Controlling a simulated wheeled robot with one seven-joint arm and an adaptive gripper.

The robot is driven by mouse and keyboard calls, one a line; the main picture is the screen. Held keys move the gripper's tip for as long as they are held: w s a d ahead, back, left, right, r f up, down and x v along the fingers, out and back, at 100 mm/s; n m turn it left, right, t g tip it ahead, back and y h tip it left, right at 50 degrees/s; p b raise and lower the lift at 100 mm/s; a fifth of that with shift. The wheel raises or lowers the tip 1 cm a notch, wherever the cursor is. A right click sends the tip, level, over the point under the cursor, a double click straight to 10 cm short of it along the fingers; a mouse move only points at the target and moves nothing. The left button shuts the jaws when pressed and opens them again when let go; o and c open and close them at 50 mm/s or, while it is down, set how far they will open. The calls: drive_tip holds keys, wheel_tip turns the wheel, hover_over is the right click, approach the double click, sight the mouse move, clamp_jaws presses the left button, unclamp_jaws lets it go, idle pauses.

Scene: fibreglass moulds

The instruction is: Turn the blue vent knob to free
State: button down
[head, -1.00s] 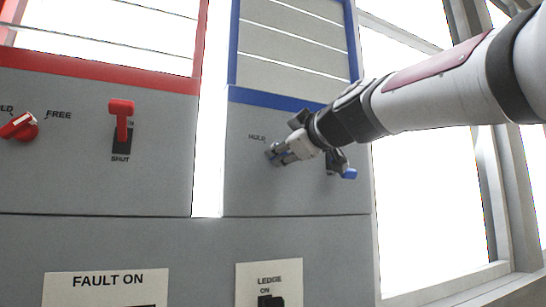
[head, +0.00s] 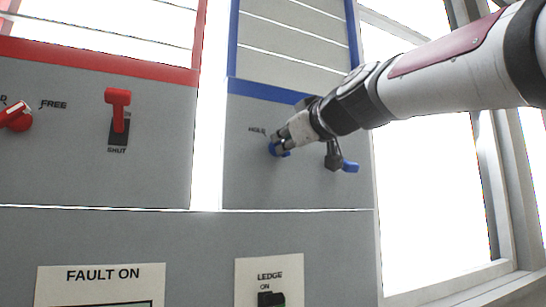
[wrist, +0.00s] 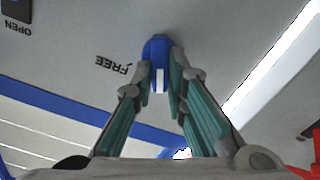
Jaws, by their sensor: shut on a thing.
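The blue vent knob (head: 275,149) sits on the grey panel below the blue-framed louvres, partly covered by my gripper (head: 283,143). In the wrist view, the knob (wrist: 157,50) is a blue bar with a white mark facing the bottom of the picture. My gripper (wrist: 161,76) is shut on it, one finger along each side. The FREE label (wrist: 113,64) lies left of the knob in the wrist view. The HOLD label (head: 257,131) shows up and left of the knob in the head view; FREE beside the blue knob is hidden there.
A blue-tipped lever (head: 342,165) stands close to the right of my gripper. The red-framed panel at left has a red knob (head: 18,117) and a red lever (head: 118,105). A ledge switch (head: 271,298) sits below.

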drive_tip(key=m, duration=1.3)
drive_tip(key=shift+w+d+f+m, duration=0.15)
drive_tip(key=shift+d+m, duration=0.15)
drive_tip(key=shift+m, duration=0.1)
idle(0.3)
drive_tip(key=c, duration=1.6)
unclamp_jaws()
drive_tip(key=v, duration=1.2)
